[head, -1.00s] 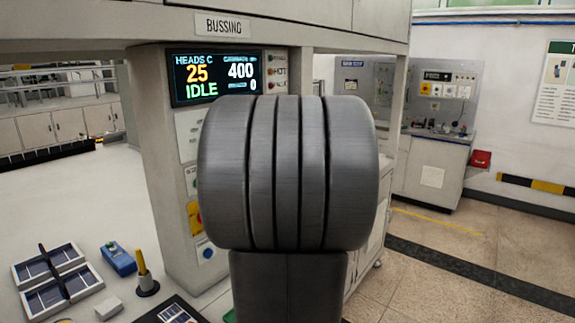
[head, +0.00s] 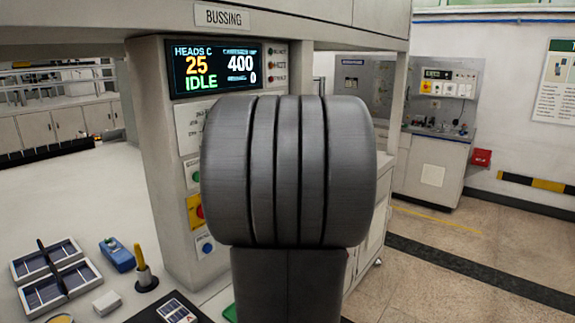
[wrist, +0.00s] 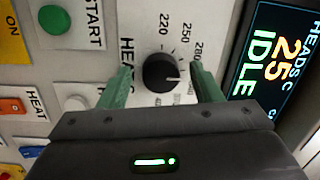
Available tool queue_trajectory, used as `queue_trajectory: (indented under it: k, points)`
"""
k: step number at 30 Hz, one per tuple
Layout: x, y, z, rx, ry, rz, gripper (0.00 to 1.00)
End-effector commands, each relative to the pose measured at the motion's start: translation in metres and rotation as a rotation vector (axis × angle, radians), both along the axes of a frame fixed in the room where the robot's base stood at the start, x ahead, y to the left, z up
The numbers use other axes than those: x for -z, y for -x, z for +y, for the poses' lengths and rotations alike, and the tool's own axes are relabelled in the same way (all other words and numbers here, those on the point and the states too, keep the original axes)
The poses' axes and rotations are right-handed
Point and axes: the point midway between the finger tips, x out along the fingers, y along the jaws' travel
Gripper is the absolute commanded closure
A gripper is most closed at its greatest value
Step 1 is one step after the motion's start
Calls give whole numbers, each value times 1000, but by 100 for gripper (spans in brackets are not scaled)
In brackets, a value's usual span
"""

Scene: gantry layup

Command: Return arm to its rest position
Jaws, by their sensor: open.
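In the wrist view my gripper (wrist: 160,85) shows two green fingers standing apart, one on each side of a black rotary knob (wrist: 162,72). The knob sits on a dial marked with numbers such as 220, 250 and 280, and I cannot tell whether the fingers touch it. In the head view my grey arm link fills the middle and hides the gripper and the knob. The display (head: 215,68) reads HEADS C 25, 400, 0 and IDLE; part of it also shows in the wrist view (wrist: 275,60).
A green START button (wrist: 54,19) and a white button (wrist: 77,103) are left of the knob. The bussing machine post (head: 165,190) stands close behind my arm.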

Motion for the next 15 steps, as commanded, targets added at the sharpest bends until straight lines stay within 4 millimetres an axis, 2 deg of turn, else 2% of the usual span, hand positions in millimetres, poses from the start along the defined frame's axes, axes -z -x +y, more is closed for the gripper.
queue_trajectory:
  k: [15]
  points:
    - [-1,-1,0,0,222,-283,42]
